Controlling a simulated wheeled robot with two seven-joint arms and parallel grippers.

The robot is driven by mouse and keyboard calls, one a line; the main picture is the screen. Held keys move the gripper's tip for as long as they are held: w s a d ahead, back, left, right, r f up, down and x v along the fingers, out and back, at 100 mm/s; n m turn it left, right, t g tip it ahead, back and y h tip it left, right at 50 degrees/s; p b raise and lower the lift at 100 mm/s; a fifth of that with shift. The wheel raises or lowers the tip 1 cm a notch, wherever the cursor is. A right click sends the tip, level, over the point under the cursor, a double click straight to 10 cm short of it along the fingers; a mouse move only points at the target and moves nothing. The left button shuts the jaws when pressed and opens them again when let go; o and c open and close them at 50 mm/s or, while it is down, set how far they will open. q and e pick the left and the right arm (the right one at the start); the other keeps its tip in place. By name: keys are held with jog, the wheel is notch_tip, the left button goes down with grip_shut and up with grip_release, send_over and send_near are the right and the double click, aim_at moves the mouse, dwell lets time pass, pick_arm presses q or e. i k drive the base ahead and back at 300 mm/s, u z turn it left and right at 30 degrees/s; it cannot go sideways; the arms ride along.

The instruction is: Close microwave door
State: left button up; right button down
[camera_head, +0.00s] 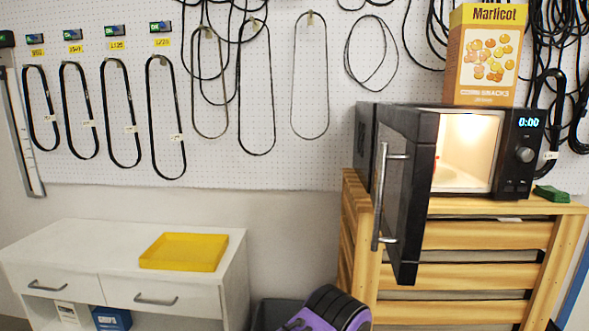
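The black microwave (528,160) stands on a slatted wooden crate-like stand at the right. Its door (408,190) is wide open, swung out toward me from the left side of the cavity. A silver vertical bar handle (381,196) is on the outer face of the door, which faces left. The lit cavity (466,150) is exposed, and the display at its right reads 0:00. Neither of my grippers is in view, and nothing visible touches the door or handle.
A yellow snack box (487,55) stands on the microwave. The wooden stand (485,236) carries a small green item (551,193). At the left, a white drawer cabinet (90,250) holds a yellow tray (184,251). Cables hang on the white pegboard (320,165).

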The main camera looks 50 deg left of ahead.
aim_at(406, 139)
jog(key=u, duration=0.95)
jog(key=i, duration=0.3)
